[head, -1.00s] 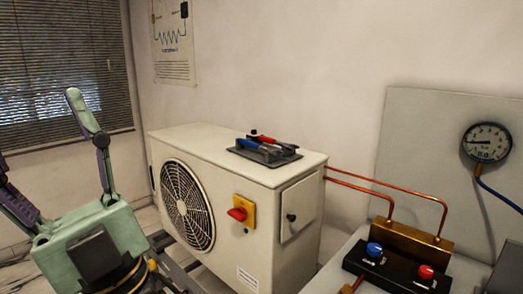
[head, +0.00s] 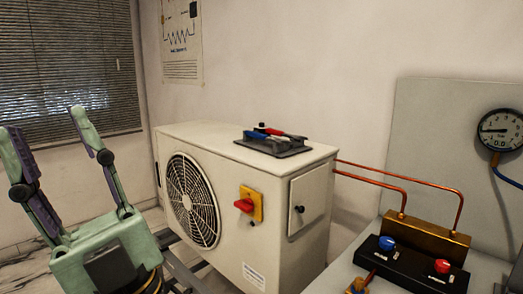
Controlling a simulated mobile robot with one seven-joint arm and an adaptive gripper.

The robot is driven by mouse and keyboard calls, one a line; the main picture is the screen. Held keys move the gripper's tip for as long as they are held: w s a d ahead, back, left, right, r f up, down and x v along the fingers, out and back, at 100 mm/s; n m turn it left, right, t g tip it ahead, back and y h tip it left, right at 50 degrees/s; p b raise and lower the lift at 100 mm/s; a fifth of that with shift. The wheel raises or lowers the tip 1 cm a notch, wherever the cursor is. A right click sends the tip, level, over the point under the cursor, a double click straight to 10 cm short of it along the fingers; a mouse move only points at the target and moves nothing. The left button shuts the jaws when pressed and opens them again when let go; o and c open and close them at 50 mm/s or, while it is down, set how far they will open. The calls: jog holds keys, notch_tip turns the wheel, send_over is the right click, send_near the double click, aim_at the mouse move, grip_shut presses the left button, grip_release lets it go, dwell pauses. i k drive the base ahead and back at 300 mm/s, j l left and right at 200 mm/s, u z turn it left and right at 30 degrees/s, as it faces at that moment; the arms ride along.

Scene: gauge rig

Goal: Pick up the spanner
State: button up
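On top of the white outdoor unit (head: 210,140), a dark grey tray (head: 283,152) holds hand tools, one with a blue handle (head: 254,135) and one with a red handle (head: 270,131). A grey metal part of a tool extends to the right over the tray. I cannot tell which of these is the spanner. My gripper (head: 45,124), pale green with dark purple joints, is at the left of the head view. Its two fingers point up and are spread wide with nothing between them. It is left of the unit, well apart from the tray.
The unit's front has a fan grille (head: 190,200) and a red switch (head: 244,205). Copper pipes (head: 400,182) run right to a brass manifold (head: 428,235) with blue and red knobs. A pressure gauge (head: 500,130) is on a grey panel. The unit's top is clear around the tray.

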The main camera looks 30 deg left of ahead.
aim_at(282, 143)
jog(key=j, duration=0.4)
jog(key=i+j+u, duration=0.1)
jog(key=j, duration=0.3)
jog(key=i+j, duration=0.15)
jog(key=j, duration=0.15)
jog(key=i+j+u, duration=0.1)
jog(key=j, duration=0.25)
jog(key=i+j, duration=0.25)
jog(key=i, duration=0.65)
jog(key=j+u, duration=0.05)
jog(key=j, duration=0.05)
